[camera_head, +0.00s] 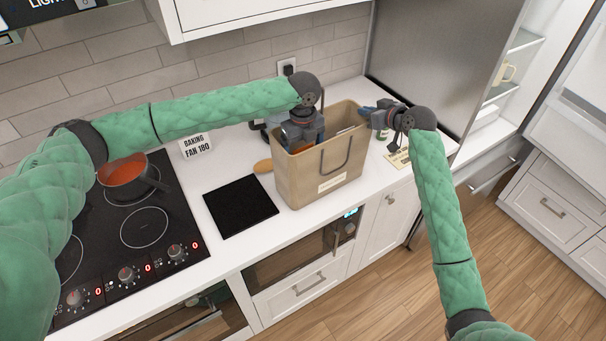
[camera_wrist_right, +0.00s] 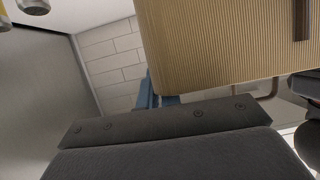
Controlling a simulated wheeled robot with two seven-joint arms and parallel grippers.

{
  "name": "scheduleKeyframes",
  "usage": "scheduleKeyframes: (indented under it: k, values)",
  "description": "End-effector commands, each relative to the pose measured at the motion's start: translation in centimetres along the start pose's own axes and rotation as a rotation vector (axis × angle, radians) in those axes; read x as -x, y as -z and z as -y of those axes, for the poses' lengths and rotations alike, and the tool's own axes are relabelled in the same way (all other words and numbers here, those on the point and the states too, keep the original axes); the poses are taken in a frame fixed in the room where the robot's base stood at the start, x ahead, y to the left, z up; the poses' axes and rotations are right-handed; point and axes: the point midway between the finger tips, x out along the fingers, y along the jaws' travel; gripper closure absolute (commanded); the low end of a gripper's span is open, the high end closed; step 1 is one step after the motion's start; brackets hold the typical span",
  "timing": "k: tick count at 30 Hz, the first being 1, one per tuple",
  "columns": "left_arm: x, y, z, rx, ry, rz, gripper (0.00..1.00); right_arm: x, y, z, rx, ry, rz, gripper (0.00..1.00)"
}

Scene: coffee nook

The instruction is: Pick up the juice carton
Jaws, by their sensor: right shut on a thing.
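No juice carton can be clearly made out in either view. The brown paper bag (camera_head: 318,172) stands open on the counter, and most of its inside is hidden. It fills the upper right of the right wrist view (camera_wrist_right: 225,45). My left gripper (camera_head: 298,136) points down into the left part of the bag's mouth, and its fingertips are too hidden to judge. My right gripper (camera_head: 368,110) is at the bag's upper right edge, shut on the bag. Its blue finger shows beside the bag in the wrist view (camera_wrist_right: 150,97).
A black hob (camera_head: 143,228) with a pot of red soup (camera_head: 124,174) is at the left. A black mat (camera_head: 240,207) lies before the bag, and a sign (camera_head: 195,146) stands behind. A steel panel (camera_head: 440,60) stands at the right.

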Motion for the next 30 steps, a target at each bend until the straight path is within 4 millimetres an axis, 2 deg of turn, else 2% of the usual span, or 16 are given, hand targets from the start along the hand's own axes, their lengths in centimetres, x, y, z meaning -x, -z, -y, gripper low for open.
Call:
scheduleKeyframes:
  k: [1, 2, 14, 15, 25, 30]
  values:
    - [0.0, 0.0, 0.0, 0.0, 0.0, 0.0, 0.13, 0.0, 0.0, 0.0, 0.0, 0.0, 0.0, 1.0]
    - [0.0, 0.0, 0.0, 0.0, 0.0, 0.0, 0.19, 0.0, 0.0, 0.0, 0.0, 0.0, 0.0, 1.0]
    - [0.0, 0.0, 0.0, 0.0, -0.001, 0.0, 0.98, 0.0, 0.0, 0.0, 0.0, 0.0, 0.0, 1.0]
    - [0.0, 0.0, 0.0, 0.0, -0.001, 0.0, 1.0, 0.0, 0.0, 0.0, 0.0, 0.0, 0.0, 1.0]
    - [0.4, 0.0, 0.0, 0.0, 0.001, 0.0, 1.0, 0.0, 0.0, 0.0, 0.0, 0.0, 0.0, 1.0]
    - [1.9, 0.0, 0.1, 0.0, 0.002, 0.0, 1.0, 0.0, 0.0, 0.0, 0.0, 0.0, 0.0, 1.0]
